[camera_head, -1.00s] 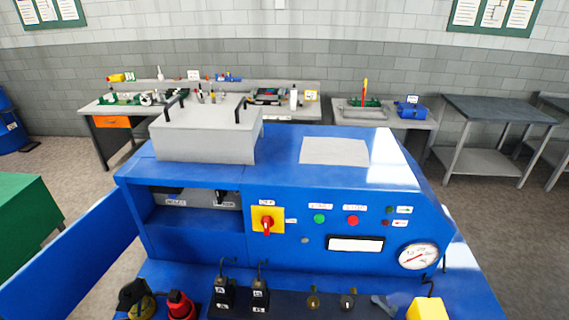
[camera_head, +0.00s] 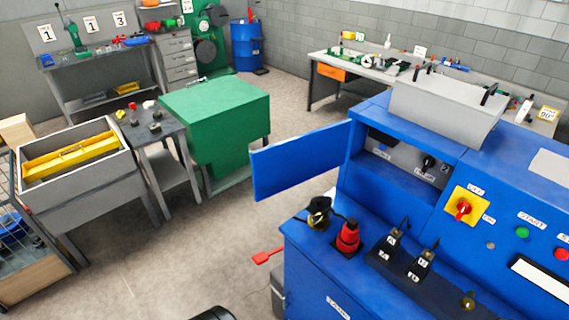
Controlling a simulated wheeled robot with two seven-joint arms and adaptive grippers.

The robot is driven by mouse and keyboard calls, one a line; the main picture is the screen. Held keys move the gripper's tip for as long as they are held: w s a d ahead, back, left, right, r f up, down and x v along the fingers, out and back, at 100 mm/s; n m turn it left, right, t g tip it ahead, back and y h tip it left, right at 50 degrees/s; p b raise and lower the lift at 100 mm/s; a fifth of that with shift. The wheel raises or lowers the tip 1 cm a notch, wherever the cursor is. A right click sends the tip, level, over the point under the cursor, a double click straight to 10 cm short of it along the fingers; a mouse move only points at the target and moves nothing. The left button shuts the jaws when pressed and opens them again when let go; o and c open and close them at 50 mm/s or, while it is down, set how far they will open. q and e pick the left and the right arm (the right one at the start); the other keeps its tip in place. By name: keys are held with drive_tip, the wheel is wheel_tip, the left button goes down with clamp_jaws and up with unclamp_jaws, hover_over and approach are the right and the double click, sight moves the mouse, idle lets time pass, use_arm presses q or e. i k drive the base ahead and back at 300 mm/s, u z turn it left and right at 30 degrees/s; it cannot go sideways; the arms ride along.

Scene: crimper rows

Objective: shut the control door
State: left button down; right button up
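The control door (camera_head: 300,160) is a flat blue panel on the left side of the blue machine (camera_head: 318,265). It stands open, swung out to the left from the edge of the control compartment (camera_head: 395,180). The compartment's inside shows, with a grey panel and a dark knob. Neither gripper can be made out. A dark rounded shape at the bottom edge is too cut off to identify.
Black and red tools (camera_head: 347,238) stand on the machine's front ledge, with black blocks (camera_head: 388,246) beside them. A red pedal or handle (camera_head: 267,256) juts out at the machine's left. A green cabinet (camera_head: 215,115) and grey bench (camera_head: 85,195) stand further left. Open floor lies between.

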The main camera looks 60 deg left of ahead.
sight(280, 166)
drive_tip(key=z, duration=0.05)
drive_tip(key=k, duration=0.1)
drive_tip(key=z, duration=2.75)
drive_tip(key=k, duration=2.85)
drive_tip(key=u, duration=1.9)
drive_tip(key=i, duration=0.5)
drive_tip(key=z, duration=0.1)
drive_tip(key=k, duration=0.8)
